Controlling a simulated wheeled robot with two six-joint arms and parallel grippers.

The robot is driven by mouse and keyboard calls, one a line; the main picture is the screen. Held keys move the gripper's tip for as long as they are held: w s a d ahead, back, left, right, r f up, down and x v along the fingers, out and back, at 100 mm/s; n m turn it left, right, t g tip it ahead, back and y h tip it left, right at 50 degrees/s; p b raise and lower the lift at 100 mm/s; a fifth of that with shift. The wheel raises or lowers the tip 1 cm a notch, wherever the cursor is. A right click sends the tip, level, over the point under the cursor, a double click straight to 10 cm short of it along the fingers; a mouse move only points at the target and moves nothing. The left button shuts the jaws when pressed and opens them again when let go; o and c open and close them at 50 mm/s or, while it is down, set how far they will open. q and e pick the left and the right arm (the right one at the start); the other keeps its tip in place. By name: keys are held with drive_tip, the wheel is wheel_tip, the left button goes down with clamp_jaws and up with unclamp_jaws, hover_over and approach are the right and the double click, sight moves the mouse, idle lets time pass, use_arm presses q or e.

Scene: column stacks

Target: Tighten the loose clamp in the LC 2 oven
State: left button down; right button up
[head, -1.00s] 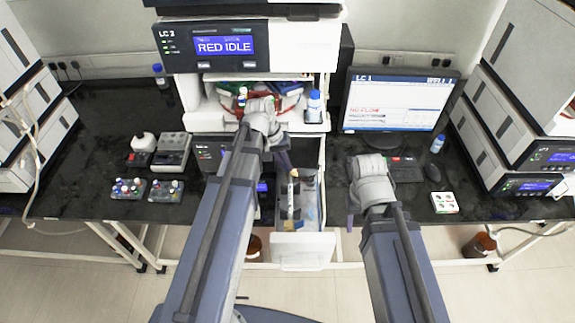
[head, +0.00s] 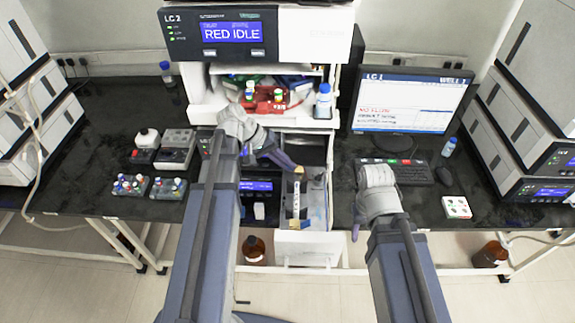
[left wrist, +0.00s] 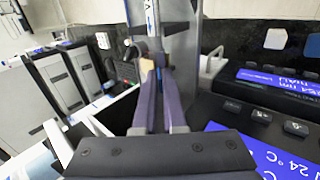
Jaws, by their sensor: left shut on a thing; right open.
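The LC 2 unit (head: 232,32) reads RED IDLE. Below it a white oven drawer (head: 303,243) stands pulled out, with a pale strip with dark marks, perhaps a column (head: 296,202), lying lengthwise inside. My left gripper (head: 293,167) reaches over the drawer, its dark fingers pointing right and down. It is shut on a small tan piece (head: 298,171), apparently the clamp, at the column's far end. In the left wrist view the closed fingers (left wrist: 162,65) meet at this tan piece (left wrist: 146,66), below a silvery shaft. My right gripper (head: 355,232) hangs open and empty, right of the drawer.
A red tray with bottles (head: 270,100) and a blue-capped bottle (head: 323,102) stand on the shelf above. The LC 1 monitor (head: 410,100) and keyboard (head: 400,172) are at the right. Vial racks (head: 130,186) stand at the left. A brown bottle (head: 253,248) is below.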

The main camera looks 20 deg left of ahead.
use_arm(q)
drive_tip(key=shift+s+a+f, duration=0.1)
drive_tip(key=c, duration=1)
unclamp_jaws()
drive_tip(key=shift+o, duration=0.2)
drive_tip(key=shift+a, duration=0.1)
drive_tip(key=p+v, duration=0.6)
drive_tip(key=v, duration=0.1)
drive_tip(key=shift+a+r, duration=0.2)
drive_tip(key=shift+r, duration=0.1)
